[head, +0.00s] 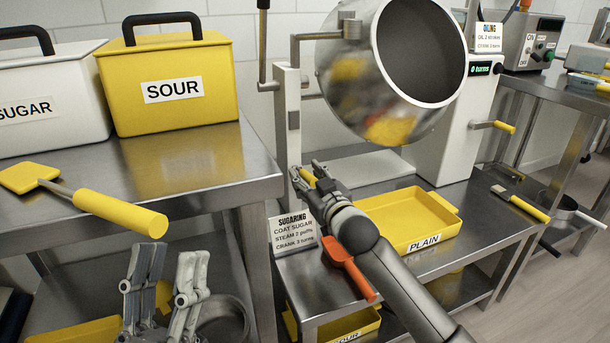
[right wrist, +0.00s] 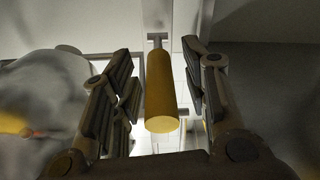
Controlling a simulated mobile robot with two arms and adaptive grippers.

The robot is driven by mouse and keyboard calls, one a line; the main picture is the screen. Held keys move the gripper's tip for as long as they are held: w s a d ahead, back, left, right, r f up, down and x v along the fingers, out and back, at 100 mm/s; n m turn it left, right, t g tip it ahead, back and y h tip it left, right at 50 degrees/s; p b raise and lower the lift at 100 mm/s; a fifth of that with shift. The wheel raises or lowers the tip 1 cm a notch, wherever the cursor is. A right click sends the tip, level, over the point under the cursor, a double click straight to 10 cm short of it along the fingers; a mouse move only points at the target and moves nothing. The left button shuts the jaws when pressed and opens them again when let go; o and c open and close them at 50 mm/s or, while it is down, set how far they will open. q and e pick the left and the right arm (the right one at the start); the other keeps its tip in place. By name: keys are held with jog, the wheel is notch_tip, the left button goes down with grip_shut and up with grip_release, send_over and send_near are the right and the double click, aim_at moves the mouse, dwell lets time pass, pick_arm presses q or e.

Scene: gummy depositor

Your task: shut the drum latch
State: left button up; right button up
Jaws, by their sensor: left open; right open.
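A yellow cylindrical handle, which looks like the drum latch (right wrist: 160,90), sits on a thin metal stem between the fingers of my right gripper (right wrist: 162,75) in the right wrist view. The fingers are apart on both sides of it. In the head view, my right gripper (head: 312,178) is below and left of the shiny tilted drum (head: 350,85), and only a bit of yellow latch (head: 308,177) shows past it. Whether the fingers touch the handle cannot be told. My left gripper (head: 165,290) is open and empty, low at the left, beside the steel table.
A yellow-handled crank (head: 495,126) is at right.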

jog(key=shift+w+a, duration=0.1)
jog(key=shift+w, duration=0.15)
grip_shut()
dwell(0.3)
